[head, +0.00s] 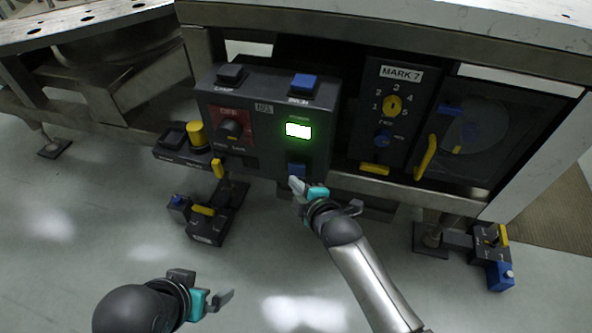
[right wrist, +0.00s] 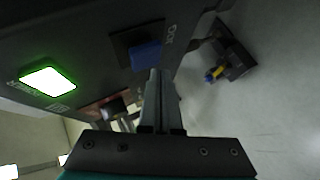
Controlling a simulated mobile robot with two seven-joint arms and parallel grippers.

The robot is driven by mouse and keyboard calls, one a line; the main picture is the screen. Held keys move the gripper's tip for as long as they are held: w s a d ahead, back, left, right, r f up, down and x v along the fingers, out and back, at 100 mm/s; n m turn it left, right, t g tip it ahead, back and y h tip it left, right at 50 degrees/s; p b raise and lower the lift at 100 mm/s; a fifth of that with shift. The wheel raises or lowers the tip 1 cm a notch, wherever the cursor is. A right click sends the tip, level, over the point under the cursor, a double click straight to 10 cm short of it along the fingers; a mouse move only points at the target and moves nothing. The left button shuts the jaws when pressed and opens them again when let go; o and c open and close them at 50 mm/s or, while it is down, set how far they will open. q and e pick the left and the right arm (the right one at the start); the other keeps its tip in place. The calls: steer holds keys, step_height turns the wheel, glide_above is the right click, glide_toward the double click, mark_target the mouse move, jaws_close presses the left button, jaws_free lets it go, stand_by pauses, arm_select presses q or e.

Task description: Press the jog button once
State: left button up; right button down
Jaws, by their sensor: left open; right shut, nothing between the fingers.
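The jog button is a blue square button (head: 297,169) low on the front of the dark control box (head: 262,150), below the lit green window. It also shows in the right wrist view (right wrist: 147,56), beside a small white label. My right gripper (head: 296,186) is shut and empty, with its fingertips just below the button. In the right wrist view its fingertips (right wrist: 156,76) overlap the button's lower edge; I cannot tell whether they touch it. My left gripper (head: 213,290) is open and empty, low over the floor and away from the box.
A lit green window (head: 298,130), a dark knob on a red plate (head: 231,127) and another blue button (head: 303,83) are on the same box. A MARK 7 panel (head: 395,105) stands to the right. Pedal-like units (head: 207,224) stand on the floor. Open floor lies in front.

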stand_by(0.3)
steer(key=shift+w+d, duration=0.15)
steer(key=shift+w, duration=0.25)
